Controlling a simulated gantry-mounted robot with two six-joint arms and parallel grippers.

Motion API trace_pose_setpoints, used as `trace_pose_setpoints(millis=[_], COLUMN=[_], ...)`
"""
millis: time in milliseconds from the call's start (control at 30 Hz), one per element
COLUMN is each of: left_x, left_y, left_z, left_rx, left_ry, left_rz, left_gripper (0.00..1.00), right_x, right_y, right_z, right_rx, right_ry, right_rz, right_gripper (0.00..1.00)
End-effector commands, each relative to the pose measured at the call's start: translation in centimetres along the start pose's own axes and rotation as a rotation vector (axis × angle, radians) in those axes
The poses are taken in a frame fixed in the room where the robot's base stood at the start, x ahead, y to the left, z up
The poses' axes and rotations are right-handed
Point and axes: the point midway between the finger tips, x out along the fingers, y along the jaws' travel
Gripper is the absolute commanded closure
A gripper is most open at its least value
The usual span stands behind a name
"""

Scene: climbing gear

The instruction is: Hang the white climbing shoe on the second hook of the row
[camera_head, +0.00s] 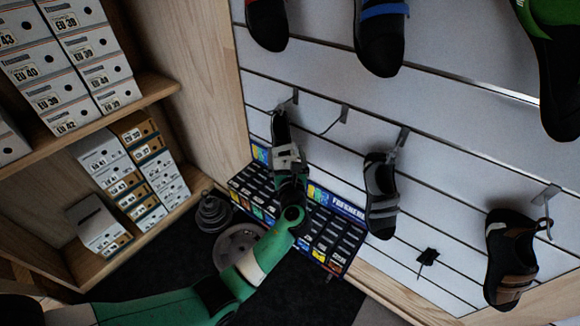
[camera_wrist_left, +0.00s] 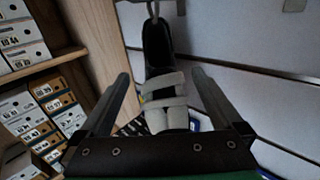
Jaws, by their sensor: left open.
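The white climbing shoe (camera_head: 287,155), black with pale straps, hangs toe down near the first hook (camera_head: 291,99) at the left of the row. In the left wrist view the shoe (camera_wrist_left: 165,95) has its heel loop up at a hook. The second hook (camera_head: 342,114) is bare, just right of the shoe. My left gripper (camera_head: 289,180) is at the lower part of the shoe, open. In the left wrist view its fingers (camera_wrist_left: 160,78) stand on either side of the shoe with gaps. My right gripper is not in view.
A grey shoe (camera_head: 381,195) hangs on the third hook and a brown-black shoe (camera_head: 511,255) further right. More shoes (camera_head: 379,45) hang above. A display box (camera_head: 335,205) stands below the wall. Shelves with shoeboxes (camera_head: 50,75) are at left; weight plates (camera_head: 238,245) lie on the floor.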

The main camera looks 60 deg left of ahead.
Motion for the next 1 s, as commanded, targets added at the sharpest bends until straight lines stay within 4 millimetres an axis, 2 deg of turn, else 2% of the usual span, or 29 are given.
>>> trace_pose_setpoints(millis=[33,267,367,467,800,1000], left_x=[0.1,0.4,1.2,2.7,9.7,11.7], left_y=[0.2,0.3,0.3,0.4,0.4,0.4], left_z=[-1.4,-1.2,-1.3,-1.5,-1.7,-1.3], left_rx=[0.0,-0.002,-0.002,-0.003,-0.003,-0.002], left_ry=[0.0,-0.001,-0.002,-0.002,-0.001,-0.001], left_rz=[0.004,0.008,0.008,0.01,0.008,0.006], left_gripper=[0.0,0.0,0.0,0.0,0.0,0.0], right_x=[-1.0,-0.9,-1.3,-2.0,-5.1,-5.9], right_y=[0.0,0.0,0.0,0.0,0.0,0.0], right_z=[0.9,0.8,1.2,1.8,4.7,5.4], right_rx=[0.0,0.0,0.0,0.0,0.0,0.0], right_ry=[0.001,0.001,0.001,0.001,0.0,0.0], right_rz=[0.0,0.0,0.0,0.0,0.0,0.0], right_gripper=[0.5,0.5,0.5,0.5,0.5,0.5])
